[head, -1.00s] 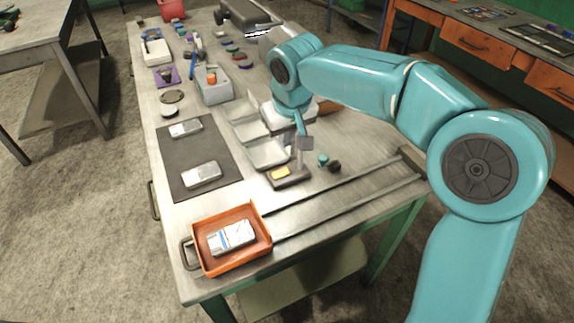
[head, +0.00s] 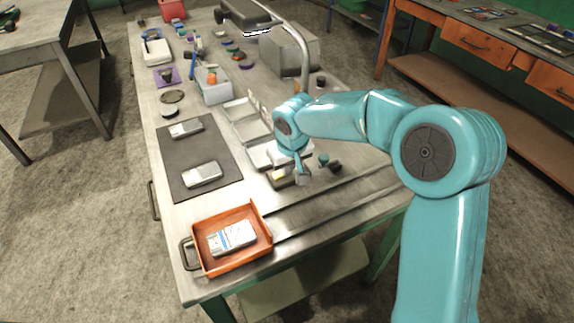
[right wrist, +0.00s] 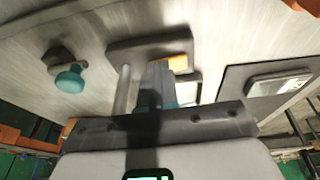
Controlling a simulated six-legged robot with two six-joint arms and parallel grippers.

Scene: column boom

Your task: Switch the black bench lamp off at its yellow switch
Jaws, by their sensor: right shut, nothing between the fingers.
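The black bench lamp has its dark head (head: 245,12) at the far end of the bench, with a bright strip along its underside. Its grey stem curves down behind my right arm. The small dark base (head: 284,183) bears the yellow switch (head: 279,175). My right gripper (head: 302,178) is shut and empty, low over the base just right of the switch. In the right wrist view, the fingertips (right wrist: 157,75) are beside the yellow switch (right wrist: 178,62), which they partly cover; contact cannot be told. My left gripper is not in view.
A teal-topped knob (right wrist: 68,78) stands close beside the base. Metal trays (head: 245,125) lie behind it. An orange tray (head: 205,268) with a packet is at the front, and a dark mat (head: 196,150) with two pale devices is left. The front right bench has rails.

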